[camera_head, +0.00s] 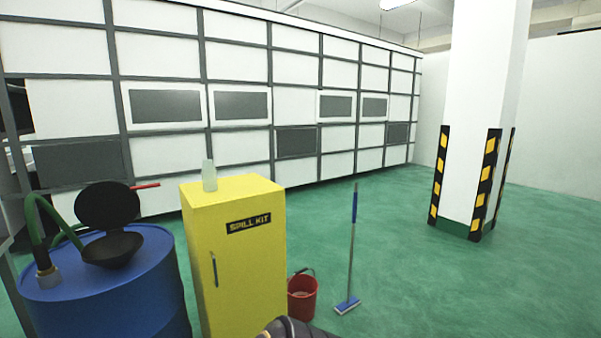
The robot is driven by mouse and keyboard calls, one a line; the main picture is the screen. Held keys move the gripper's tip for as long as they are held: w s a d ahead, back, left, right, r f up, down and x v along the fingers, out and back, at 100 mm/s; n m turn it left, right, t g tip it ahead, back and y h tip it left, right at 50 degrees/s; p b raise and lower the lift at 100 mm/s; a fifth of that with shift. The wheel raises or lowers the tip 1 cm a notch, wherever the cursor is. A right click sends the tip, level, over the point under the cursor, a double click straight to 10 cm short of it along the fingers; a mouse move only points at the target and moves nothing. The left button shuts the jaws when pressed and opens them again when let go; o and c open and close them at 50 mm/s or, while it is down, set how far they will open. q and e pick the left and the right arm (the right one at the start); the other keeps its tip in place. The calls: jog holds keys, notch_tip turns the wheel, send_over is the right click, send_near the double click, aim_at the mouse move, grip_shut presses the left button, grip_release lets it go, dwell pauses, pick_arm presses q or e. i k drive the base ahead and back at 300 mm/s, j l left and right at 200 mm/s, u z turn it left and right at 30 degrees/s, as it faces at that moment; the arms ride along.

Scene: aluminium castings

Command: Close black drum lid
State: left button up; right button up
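The black drum lid (108,205) stands open, tilted up above a black funnel-shaped bowl (113,249) on top of a blue drum (110,300). A red handle (145,186) sticks out to the right from the lid's upper edge. The drum is at the lower left, its bottom cut off by the picture edge. Neither gripper can be made out. A dark rounded part at the bottom middle looks like a piece of my own arm, with no fingers showing.
A green hose (38,222) with a metal fitting enters the drum top at left. A yellow spill kit cabinet (238,270) stands right of the drum with a pale bottle (209,176) on it. A red bucket (301,299) and mop (351,250) stand farther right. Green floor is clear beyond.

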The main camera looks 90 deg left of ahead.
aim_at(103, 205)
jog(key=u, duration=4.05)
